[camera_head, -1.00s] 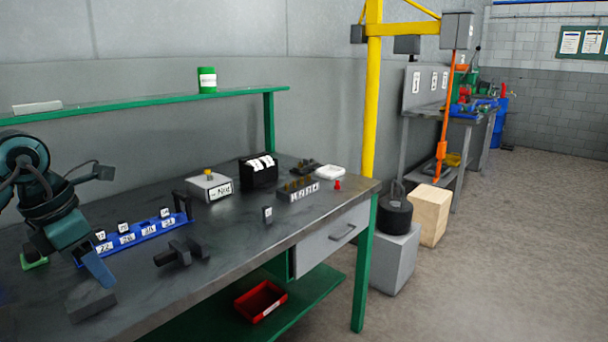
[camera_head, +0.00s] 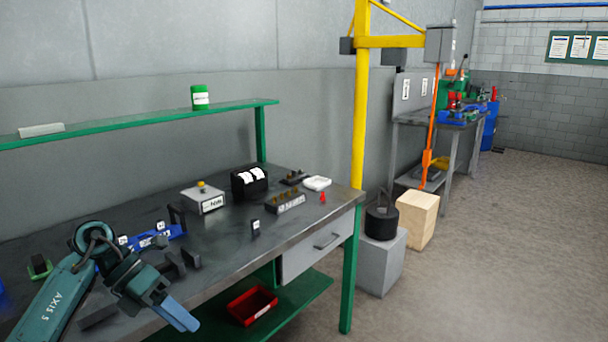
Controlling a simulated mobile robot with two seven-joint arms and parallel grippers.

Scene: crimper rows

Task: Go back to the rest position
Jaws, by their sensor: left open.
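My left gripper (camera_head: 180,316) is at the lower left, above the front edge of the dark workbench (camera_head: 228,240). Its blue-tipped jaw end points down and to the right. It is open and nothing shows between its fingers. My left arm covers part of the blue labelled rack (camera_head: 169,233) and part of a dark block-like fixture (camera_head: 174,264). My right gripper is not in view.
A red bin (camera_head: 252,304) sits on the lower shelf. Open floor lies to the right.

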